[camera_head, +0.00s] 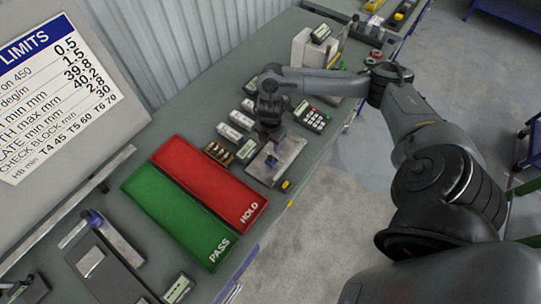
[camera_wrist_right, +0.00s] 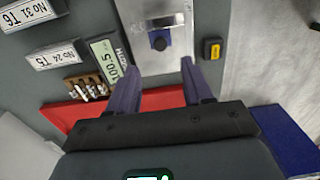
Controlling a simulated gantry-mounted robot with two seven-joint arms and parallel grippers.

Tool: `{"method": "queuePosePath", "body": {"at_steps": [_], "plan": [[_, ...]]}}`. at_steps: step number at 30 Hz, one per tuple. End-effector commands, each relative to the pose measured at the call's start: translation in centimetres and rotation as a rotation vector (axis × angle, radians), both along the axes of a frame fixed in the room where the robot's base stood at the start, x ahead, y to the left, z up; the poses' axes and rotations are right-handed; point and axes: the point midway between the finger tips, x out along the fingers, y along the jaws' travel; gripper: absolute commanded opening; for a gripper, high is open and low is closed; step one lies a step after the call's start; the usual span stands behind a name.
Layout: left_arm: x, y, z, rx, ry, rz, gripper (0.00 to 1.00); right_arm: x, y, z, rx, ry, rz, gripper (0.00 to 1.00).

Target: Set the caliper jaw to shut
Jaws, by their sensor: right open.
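A metal plate fixture (camera_head: 290,147) with a small blue slider lies on the table under my right gripper (camera_head: 271,138). I take it for the caliper, but cannot be sure. In the right wrist view its metal plate (camera_wrist_right: 130,12) and dark-topped blue slider (camera_wrist_right: 160,42) lie just beyond the fingertips. My right gripper (camera_wrist_right: 158,72) is open, with nothing between its fingers and the slider ahead of the gap. In the head view the gripper partly hides the fixture. A display (camera_wrist_right: 108,60) reading about 100.5 stands beside it. My left gripper is not in view.
Red HOLD (camera_head: 205,180) and green PASS (camera_head: 165,215) areas lie to the left. Labelled blocks (camera_head: 229,132) and a keypad (camera_head: 312,119) stand close by. A yellow button (camera_wrist_right: 212,49) sits near the table edge. Another gauge (camera_head: 118,240) with a blue part is at lower left.

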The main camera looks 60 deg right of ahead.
Motion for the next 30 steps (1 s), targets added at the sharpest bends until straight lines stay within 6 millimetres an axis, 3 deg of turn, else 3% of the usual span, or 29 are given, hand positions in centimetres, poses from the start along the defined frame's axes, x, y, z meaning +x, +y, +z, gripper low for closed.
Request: {"method": "queuePosePath", "body": {"at_steps": [6,15,29,30], "plan": [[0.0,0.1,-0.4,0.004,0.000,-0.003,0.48,-0.1,0.1,-3.8,0.003,0.004,-0.001,0.50],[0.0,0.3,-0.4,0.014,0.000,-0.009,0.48,0.0,0.1,-7.4,0.001,0.001,0.000,0.50],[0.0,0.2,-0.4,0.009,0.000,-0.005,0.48,-0.1,0.1,-8.3,0.000,0.000,0.002,0.50],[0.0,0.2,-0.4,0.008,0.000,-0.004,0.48,0.0,0.1,-8.3,0.000,0.000,0.002,0.44]]}}
